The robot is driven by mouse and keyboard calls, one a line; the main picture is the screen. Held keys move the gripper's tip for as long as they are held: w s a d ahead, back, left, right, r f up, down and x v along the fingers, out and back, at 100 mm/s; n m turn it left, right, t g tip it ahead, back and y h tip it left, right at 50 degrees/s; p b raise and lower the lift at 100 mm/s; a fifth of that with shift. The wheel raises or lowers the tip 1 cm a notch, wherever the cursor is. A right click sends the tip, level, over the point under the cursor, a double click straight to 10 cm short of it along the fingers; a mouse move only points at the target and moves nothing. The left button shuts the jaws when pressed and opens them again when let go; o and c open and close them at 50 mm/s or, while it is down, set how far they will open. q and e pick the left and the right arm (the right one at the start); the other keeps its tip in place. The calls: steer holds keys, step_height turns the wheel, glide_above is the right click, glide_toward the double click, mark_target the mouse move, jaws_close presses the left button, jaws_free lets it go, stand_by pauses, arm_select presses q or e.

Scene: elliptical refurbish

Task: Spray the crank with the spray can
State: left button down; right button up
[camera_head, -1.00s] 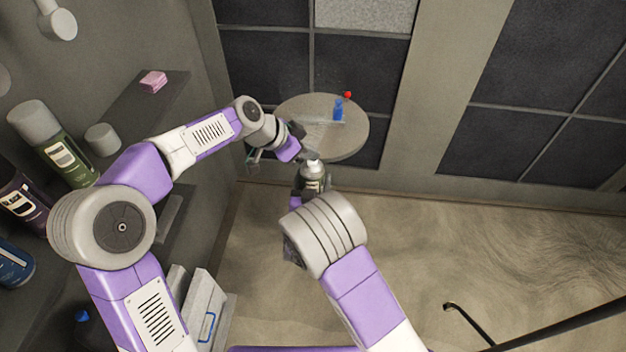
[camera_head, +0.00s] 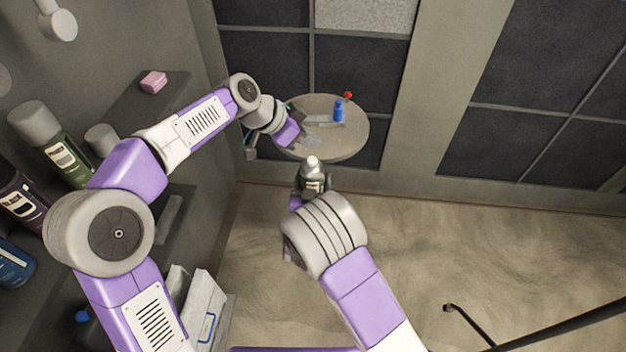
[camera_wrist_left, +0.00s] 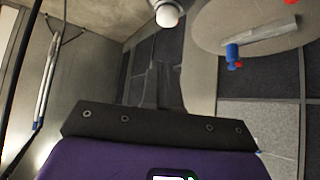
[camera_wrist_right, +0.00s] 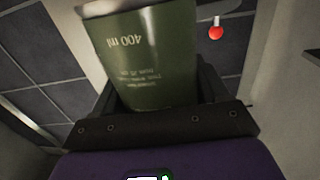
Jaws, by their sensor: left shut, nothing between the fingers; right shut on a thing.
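The crank (camera_head: 330,123) lies on the round table, a grey bar with an upright blue part (camera_head: 339,111) and a red knob (camera_head: 348,95). The left wrist view shows its bar (camera_wrist_left: 262,37) too. My right gripper (camera_head: 312,190) is shut around the body of the green spray can (camera_head: 313,178), held roughly upright in front of the table. The can's green body (camera_wrist_right: 150,60) fills the right wrist view's middle. Its white top (camera_wrist_left: 167,13) shows in the left wrist view.
The round table (camera_head: 350,140) stands against the dark panelled wall. A shelf unit at the left holds a pink block (camera_head: 153,82) and several cans, one green (camera_head: 60,150). White boxes (camera_head: 205,300) stand lower left. Floor at the right is mostly clear, with a black bar (camera_head: 560,322).

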arm_select(q)
steer(key=shift+r, duration=0.1)
steer(key=v, duration=1.2)
